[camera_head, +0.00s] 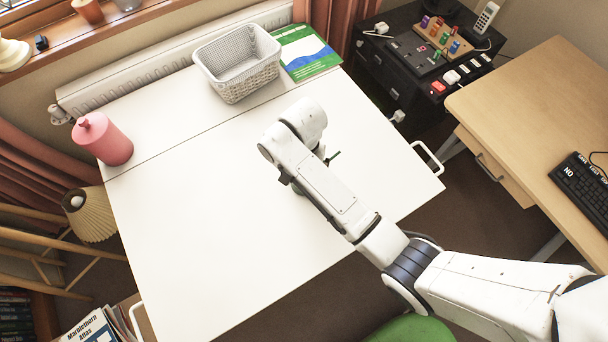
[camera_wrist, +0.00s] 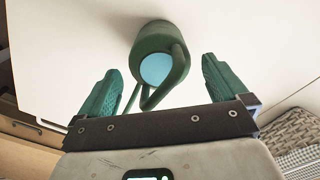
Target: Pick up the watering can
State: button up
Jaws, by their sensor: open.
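A dark green watering can (camera_wrist: 150,38) with a light blue opening stands on the white table in the wrist view. Its looped handle faces my gripper. My gripper (camera_wrist: 161,66) is open, with one dark green finger on each side of the can's near part. Nothing is clamped between them, and I see gaps on both sides. In the head view my own arm hides most of the can and the fingers. A small dark green piece sticks out right of my arm there; I cannot tell whether it is the can or a finger.
A pale woven basket (camera_head: 240,93) and a green-and-blue booklet (camera_head: 306,52) lie at the back of the white table (camera_head: 200,230). A pink canister (camera_head: 103,140) stands at the left. The table's middle left is clear. A wooden desk (camera_head: 530,110) stands at the right.

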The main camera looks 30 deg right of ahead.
jog(key=shift+f, duration=1.5)
jog(key=c, duration=1.2)
